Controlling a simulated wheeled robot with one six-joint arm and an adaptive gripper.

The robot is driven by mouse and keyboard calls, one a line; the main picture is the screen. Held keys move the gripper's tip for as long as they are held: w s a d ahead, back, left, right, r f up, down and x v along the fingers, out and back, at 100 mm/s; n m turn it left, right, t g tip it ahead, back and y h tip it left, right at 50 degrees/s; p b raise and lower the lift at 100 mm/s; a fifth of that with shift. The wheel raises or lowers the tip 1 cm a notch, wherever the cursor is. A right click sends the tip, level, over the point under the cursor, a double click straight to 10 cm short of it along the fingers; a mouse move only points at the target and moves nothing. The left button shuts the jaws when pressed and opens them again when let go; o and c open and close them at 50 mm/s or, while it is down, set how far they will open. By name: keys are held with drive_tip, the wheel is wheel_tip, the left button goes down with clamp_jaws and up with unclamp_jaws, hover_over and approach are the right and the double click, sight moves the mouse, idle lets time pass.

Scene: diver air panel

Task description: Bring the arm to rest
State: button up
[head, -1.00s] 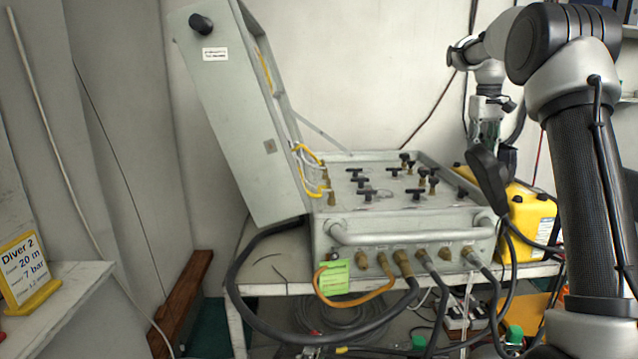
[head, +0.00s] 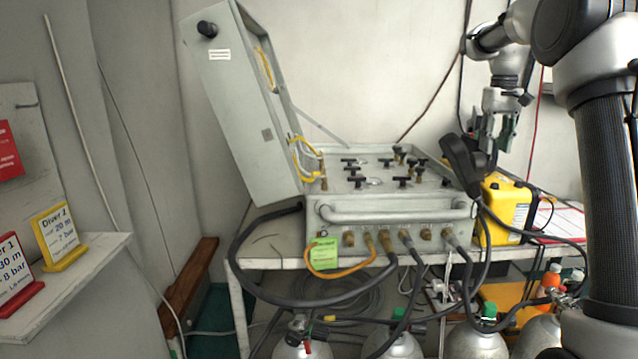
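My gripper (head: 494,146) is at the upper right in the head view, pointing down at the end of my raised arm. Its two fingers look spread, with a gap between them, and I see nothing held. It is above and behind the right end of the grey air panel (head: 390,213), apart from the panel's valves as far as I can tell. The panel sits on a white table with its lid (head: 240,110) standing open at the left. Several black valve handles show on its top.
A black handset-like object (head: 461,165) stands by the panel's right end, near a yellow case (head: 507,208). Hoses hang from the panel's front. Gas cylinders (head: 392,343) stand below. A shelf (head: 70,278) at left holds diver signs (head: 58,236).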

drive_tip(key=s+a+r+t, duration=0.1)
drive_tip(key=s+a+r, duration=0.15)
drive_tip(key=s, duration=0.75)
drive_tip(key=s+a+r+t, duration=0.1)
drive_tip(key=s+a, duration=0.3)
drive_tip(key=s, duration=0.7)
drive_tip(key=s+a+f+t, duration=0.1)
drive_tip(key=s+f, duration=0.4)
drive_tip(key=s, duration=0.3)
drive_tip(key=s+a+f+t, duration=0.1)
drive_tip(key=s+a+f, duration=0.1)
drive_tip(key=s+f, duration=0.4)
drive_tip(key=s, duration=0.2)
drive_tip(key=shift+s+a+y, duration=0.15)
drive_tip(key=shift+s+y, duration=0.15)
